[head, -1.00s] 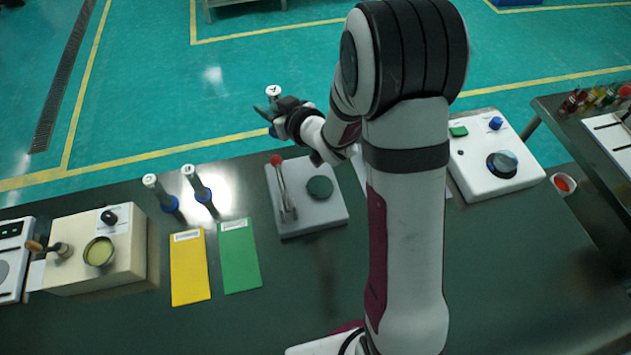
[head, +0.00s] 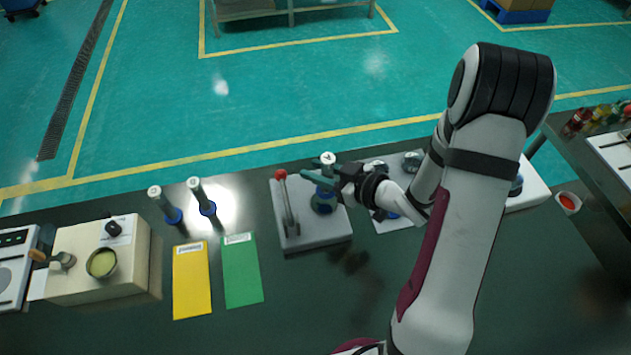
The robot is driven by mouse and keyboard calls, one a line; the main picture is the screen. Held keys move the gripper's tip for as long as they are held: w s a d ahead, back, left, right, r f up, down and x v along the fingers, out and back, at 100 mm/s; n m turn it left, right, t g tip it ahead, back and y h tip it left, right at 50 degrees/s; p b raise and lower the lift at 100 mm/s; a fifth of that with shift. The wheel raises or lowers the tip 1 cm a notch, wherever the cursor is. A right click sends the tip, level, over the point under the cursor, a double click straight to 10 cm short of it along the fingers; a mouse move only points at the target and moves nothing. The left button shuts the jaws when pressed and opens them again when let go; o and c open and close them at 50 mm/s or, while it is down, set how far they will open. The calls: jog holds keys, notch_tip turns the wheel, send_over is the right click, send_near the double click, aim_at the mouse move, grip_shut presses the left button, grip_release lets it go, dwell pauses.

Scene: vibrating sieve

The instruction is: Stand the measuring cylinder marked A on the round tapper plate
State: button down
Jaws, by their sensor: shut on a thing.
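My gripper (head: 329,177) is shut on a measuring cylinder (head: 328,159) with a pale top. It holds the cylinder roughly upright over the grey tapper box (head: 300,238). The dark green round tapper plate (head: 325,209) shows just under the cylinder's blue foot. I cannot tell whether the foot touches the plate. The jaws hide part of the cylinder, and no letter on it is legible. A lever with a red knob (head: 281,174) stands on the box, left of the gripper. Two similar cylinders (head: 163,204) (head: 201,196) stand on blue feet farther left.
A yellow card (head: 192,282) and a green card (head: 242,272) lie left of the tapper box. A beige machine with a round bowl (head: 102,262) is at far left. Another pale device (head: 396,222) sits partly behind my arm. The front of the dark bench is clear.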

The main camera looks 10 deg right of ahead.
jog(key=f, duration=0.4)
jog(key=shift+w+a+f, duration=0.2)
jog(key=shift+f, duration=0.1)
jog(key=c, duration=0.6)
grip_release()
